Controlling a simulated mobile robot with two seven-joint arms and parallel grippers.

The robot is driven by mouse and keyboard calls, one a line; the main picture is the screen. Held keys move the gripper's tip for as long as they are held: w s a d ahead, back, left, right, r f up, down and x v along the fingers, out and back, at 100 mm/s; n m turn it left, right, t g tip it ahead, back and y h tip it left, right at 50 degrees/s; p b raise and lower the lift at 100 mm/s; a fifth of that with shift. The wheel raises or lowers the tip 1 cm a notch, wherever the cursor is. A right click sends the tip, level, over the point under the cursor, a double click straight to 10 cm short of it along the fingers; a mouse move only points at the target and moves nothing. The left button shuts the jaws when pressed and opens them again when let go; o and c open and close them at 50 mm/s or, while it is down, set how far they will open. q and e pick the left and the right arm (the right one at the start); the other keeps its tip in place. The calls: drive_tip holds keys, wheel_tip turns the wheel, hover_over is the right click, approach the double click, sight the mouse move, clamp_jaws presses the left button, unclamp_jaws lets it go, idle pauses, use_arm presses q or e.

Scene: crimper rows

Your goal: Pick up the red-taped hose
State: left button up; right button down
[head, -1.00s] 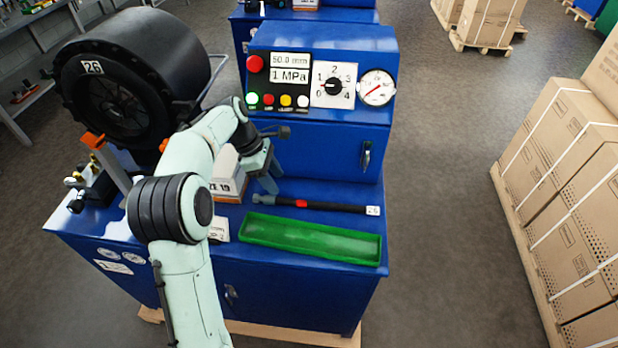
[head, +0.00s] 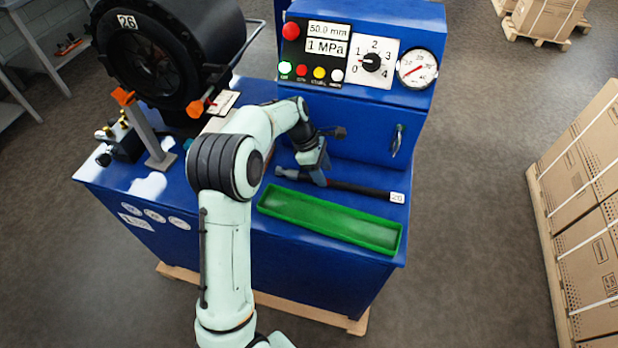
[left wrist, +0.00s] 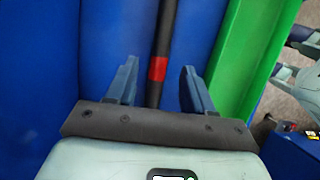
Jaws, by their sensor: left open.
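The red-taped hose (head: 352,187) is a black hose with a metal fitting at its left end and a white tag at its right end. It lies on the blue bench top behind the green tray (head: 330,220). In the left wrist view its red tape band (left wrist: 157,68) shows between the fingers. My left gripper (head: 318,172) is open above the hose and hides the band in the head view. In the left wrist view the fingers of my left gripper (left wrist: 158,82) stand apart on either side of the hose, not closed on it. My right gripper is not in view.
The blue crimper's control panel (head: 345,55) stands right behind the hose. A black drum (head: 165,60) marked 26 and an orange-topped post (head: 145,130) are at the left. Strapped cartons (head: 590,190) stand on a pallet at the right, across open floor.

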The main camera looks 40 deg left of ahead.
sight(329, 180)
use_arm(q)
drive_tip(key=x, duration=0.3)
drive_tip(key=shift+w+d, duration=0.15)
drive_tip(key=shift+d, duration=0.05)
clamp_jaws()
